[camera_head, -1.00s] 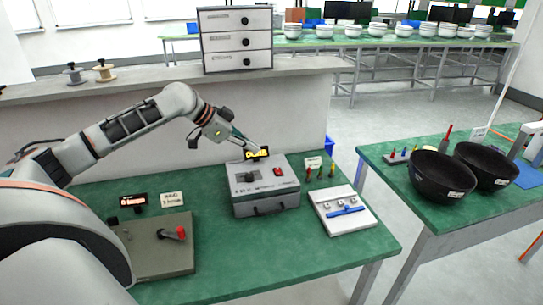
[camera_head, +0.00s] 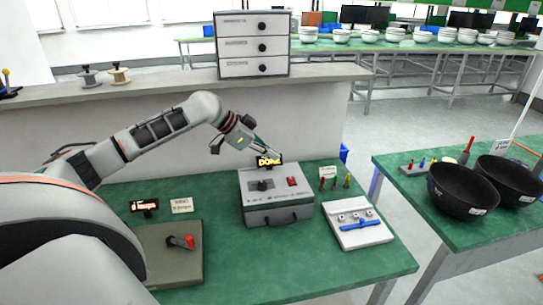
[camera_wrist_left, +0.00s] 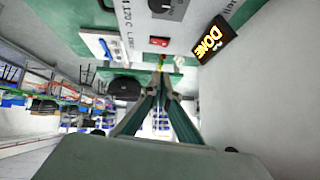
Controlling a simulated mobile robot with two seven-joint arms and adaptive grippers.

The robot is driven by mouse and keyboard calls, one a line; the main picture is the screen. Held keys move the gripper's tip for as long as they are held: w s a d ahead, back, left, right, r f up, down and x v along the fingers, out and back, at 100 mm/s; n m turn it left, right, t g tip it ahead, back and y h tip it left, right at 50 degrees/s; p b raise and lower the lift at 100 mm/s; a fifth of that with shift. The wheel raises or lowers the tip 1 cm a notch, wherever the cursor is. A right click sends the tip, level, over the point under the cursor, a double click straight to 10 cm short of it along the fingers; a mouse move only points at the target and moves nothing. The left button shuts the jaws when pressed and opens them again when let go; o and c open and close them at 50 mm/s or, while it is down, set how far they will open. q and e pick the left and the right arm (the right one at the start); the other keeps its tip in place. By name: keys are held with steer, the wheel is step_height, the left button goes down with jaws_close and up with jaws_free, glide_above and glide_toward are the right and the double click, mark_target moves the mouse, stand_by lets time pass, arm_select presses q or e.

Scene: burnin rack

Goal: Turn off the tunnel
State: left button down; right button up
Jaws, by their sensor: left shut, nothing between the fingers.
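The tunnel appears to be the grey box (camera_head: 277,213) with a front handle on the green table. Its top carries a black dial (camera_head: 262,185) and a red switch (camera_head: 292,182). A black display (camera_head: 268,161) behind it reads DONE. My left gripper (camera_head: 277,155) is shut and empty, above the back of the box by the display. In the left wrist view its closed fingertips (camera_wrist_left: 163,76) point toward the red switch (camera_wrist_left: 159,41), apart from it as far as I can tell. The display (camera_wrist_left: 213,40) is to the right there. My right gripper is not in view.
A red-handled lever unit (camera_head: 175,268) with a small display (camera_head: 145,206) stands left of the box. A white tray (camera_head: 362,240) with a blue bar and several small upright coloured tools are to the right. Black bowls (camera_head: 462,195) stand on the right table. A low wall runs behind.

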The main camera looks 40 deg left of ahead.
arm_select(q)
glide_above(292, 181)
steer(key=s+a, duration=0.1)
steer(key=a, duration=0.1)
steer(key=f, duration=0.4)
steer(key=shift+s+d+f, duration=0.2)
steer(key=shift+f, duration=0.2)
step_height(292, 181, down, 3)
steer(key=shift+w+r, duration=0.15)
steer(key=shift+a+f, duration=0.2)
steer(key=shift+f, duration=0.6)
steer(key=shift+w, duration=0.15)
